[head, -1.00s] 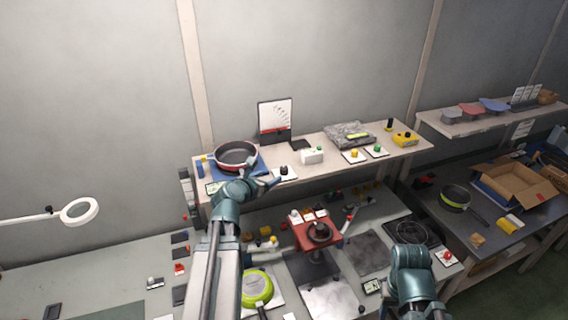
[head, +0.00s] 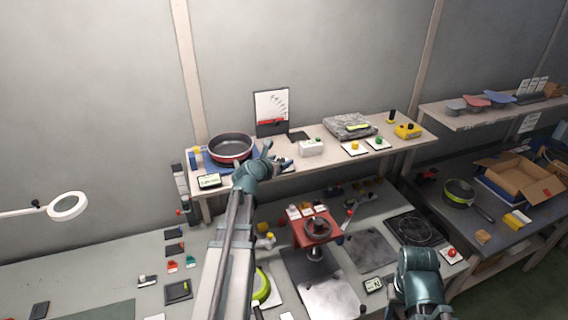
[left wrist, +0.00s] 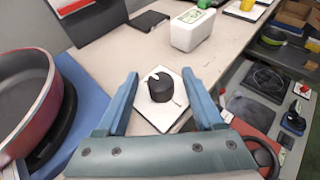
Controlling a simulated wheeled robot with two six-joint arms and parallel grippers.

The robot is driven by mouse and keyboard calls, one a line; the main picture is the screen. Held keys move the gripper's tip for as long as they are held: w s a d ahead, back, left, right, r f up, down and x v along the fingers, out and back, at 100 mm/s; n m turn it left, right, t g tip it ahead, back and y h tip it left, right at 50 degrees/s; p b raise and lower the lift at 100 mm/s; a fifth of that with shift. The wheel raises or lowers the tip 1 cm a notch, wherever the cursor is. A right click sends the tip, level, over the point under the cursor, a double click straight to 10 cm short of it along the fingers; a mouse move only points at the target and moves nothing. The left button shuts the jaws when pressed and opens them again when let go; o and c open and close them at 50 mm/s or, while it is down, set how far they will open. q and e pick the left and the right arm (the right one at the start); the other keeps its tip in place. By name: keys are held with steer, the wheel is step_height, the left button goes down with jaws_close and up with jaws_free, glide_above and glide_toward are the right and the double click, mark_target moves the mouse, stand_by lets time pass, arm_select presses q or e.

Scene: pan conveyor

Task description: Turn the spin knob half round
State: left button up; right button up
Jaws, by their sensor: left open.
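The spin knob (left wrist: 161,88) is a black round knob with a white pointer mark, on a white square plate (left wrist: 168,122) on the upper shelf. In the left wrist view it shows between the two blue fingers of my left gripper (left wrist: 160,76), which is open with a finger on each side. I cannot tell whether the fingers touch it. In the head view my left gripper (head: 277,157) is over the plate and partly hides the knob. Of my right arm only a link shows at the lower right; its gripper is out of sight.
A red-rimmed pan (head: 231,148) on a blue mat stands close left of the knob. A white box (head: 311,147) is to its right. A dial board (head: 271,112) stands behind. A red stand with a wheel (head: 317,228) is below on the bench.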

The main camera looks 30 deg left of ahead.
arm_select(q)
steer(key=shift+w+f, duration=0.1)
steer(key=shift+w, duration=0.25)
jaws_close()
steer(key=shift+a+h, duration=0.1)
steer(key=shift+h, duration=0.2)
steer(key=m+h, duration=0.2)
steer(key=h, duration=0.1)
steer(key=shift+a+m, duration=0.1)
steer(key=shift+m, duration=0.3)
steer(key=shift+m+g+h, duration=0.5)
steer(key=shift+m+h, duration=1)
steer(key=shift+h, duration=0.1)
steer(key=shift+d, duration=0.2)
